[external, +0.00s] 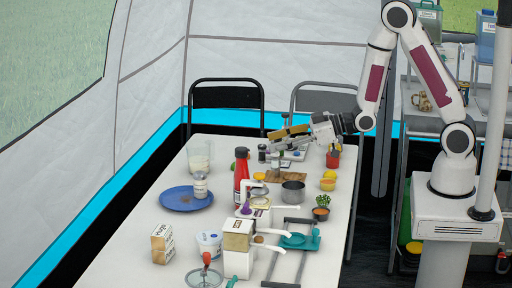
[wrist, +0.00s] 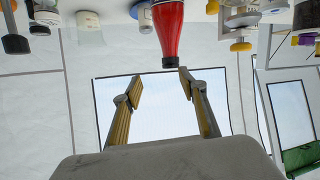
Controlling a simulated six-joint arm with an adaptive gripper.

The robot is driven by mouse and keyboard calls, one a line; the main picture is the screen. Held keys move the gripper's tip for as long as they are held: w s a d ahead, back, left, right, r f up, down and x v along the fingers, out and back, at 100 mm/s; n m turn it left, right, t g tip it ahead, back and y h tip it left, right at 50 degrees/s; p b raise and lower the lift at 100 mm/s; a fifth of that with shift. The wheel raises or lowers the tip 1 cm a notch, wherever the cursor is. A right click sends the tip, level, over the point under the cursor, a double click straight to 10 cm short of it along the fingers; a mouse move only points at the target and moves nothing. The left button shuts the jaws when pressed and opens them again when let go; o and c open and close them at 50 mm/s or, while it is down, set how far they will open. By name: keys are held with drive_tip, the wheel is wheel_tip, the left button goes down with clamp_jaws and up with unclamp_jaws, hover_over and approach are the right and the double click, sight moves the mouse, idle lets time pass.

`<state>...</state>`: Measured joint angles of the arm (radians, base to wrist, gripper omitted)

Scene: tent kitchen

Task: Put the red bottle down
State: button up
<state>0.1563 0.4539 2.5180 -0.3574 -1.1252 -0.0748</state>
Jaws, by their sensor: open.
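The red bottle (external: 241,174) with a dark cap stands upright on the white table (external: 140,235), near its middle. In the wrist view the red bottle (wrist: 168,30) appears upside down at the top centre, its cap towards my fingers. My gripper (external: 272,140) is open and empty, raised above the table behind and to the right of the bottle in the external view. In the wrist view my two yellow-padded fingers (wrist: 161,82) are spread apart with nothing between them.
A blue plate (external: 177,201) with a small can (external: 200,185) lies left of the bottle. The left front of the table is mostly clear.

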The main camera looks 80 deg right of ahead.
drive_tip(key=s+d+r+m+g+h, duration=0.25)
drive_tip(key=s+r+g, duration=0.25)
drive_tip(key=s+r, duration=0.55)
drive_tip(key=s+a+g, duration=0.1)
drive_tip(key=s+g, duration=0.1)
drive_tip(key=s, duration=0.9)
drive_tip(key=s+a+r+m+g, duration=0.1)
drive_tip(key=s+g, duration=0.1)
drive_tip(key=s, duration=0.9)
drive_tip(key=shift+a+r, duration=0.25)
drive_tip(key=shift+a, duration=0.05)
